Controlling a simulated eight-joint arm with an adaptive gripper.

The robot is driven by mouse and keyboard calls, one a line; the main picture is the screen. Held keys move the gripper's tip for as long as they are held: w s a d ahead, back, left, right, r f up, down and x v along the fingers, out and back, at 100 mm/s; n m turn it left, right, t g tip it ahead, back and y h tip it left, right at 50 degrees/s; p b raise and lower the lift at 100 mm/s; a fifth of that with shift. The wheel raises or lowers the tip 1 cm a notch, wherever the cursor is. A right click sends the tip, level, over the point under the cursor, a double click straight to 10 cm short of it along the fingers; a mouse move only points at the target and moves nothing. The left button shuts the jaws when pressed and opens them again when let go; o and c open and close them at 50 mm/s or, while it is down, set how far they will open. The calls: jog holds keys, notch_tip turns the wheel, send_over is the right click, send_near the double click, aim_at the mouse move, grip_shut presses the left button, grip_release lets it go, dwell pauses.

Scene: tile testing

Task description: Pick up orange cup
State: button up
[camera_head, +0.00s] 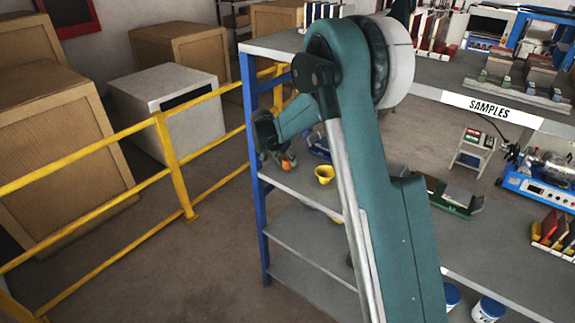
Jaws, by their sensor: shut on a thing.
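My gripper (279,152) is at the left end of the grey middle shelf (304,190), beside the blue upright. It is shut on the orange cup (288,163), which is small in view and partly hidden by the fingers. I cannot tell whether the cup touches the shelf. A yellow cup (325,174) stands on the shelf just to the right, apart from my gripper.
A blue shelf post (255,180) stands close to my gripper. A yellow railing (165,140) runs along the left. A green tool (455,197) lies on the shelf right of my arm. A SAMPLES sign (490,108) marks the upper shelf edge.

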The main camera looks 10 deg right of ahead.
jog(key=shift+r+b, duration=0.3)
jog(key=shift+r, duration=4.7)
